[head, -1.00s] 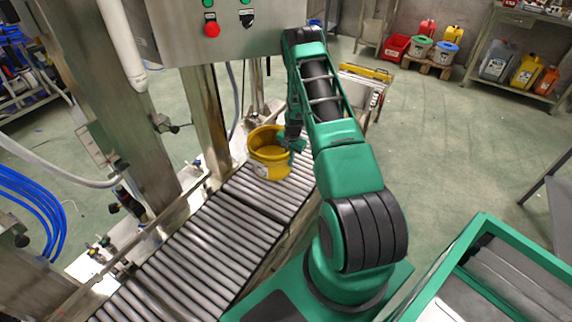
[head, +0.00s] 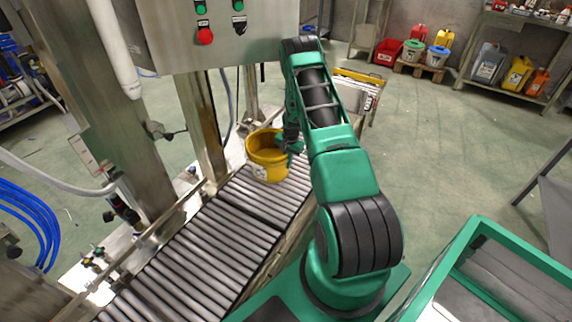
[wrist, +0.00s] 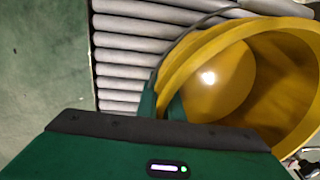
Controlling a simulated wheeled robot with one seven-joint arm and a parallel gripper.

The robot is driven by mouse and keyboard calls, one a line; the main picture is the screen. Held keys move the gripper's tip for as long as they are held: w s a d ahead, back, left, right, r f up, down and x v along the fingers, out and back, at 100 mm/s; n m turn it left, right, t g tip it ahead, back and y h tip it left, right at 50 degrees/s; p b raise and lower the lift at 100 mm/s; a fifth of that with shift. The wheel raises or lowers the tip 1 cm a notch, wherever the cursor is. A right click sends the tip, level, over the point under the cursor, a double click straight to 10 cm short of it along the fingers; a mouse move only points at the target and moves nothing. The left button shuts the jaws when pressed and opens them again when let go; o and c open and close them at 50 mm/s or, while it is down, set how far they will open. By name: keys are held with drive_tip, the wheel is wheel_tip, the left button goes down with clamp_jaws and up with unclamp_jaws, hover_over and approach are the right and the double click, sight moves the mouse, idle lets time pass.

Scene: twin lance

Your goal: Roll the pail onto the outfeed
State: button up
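The yellow pail (head: 264,166) stands upright on the far end of the roller conveyor (head: 214,240) in the head view. It is open at the top and looks empty. In the wrist view the pail (wrist: 222,80) fills the right side, its rim and inner wall showing. My gripper (head: 292,143) is at the pail's right side in the head view. In the wrist view a green finger (wrist: 160,104) is against or very close to the rim. No sign marks which section is the outfeed.
A steel control box (head: 215,32) hangs above the conveyor, and a steel post (head: 203,125) stands left of the pail. A rail (head: 130,245) runs along the conveyor's left side. The rollers nearer me are bare. A green-framed cart (head: 440,270) is at lower right.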

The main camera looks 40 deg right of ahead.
drive_tip(key=o, duration=0.4)
drive_tip(key=shift+s+f, duration=0.15)
drive_tip(key=shift+s, duration=0.05)
drive_tip(key=shift+o, duration=0.2)
drive_tip(key=shift+w, duration=0.1)
wheel_tip(320, 180, up, 11)
drive_tip(key=shift+s+d, duration=0.15)
drive_tip(key=shift+s, duration=0.2)
drive_tip(key=shift+f, duration=0.1)
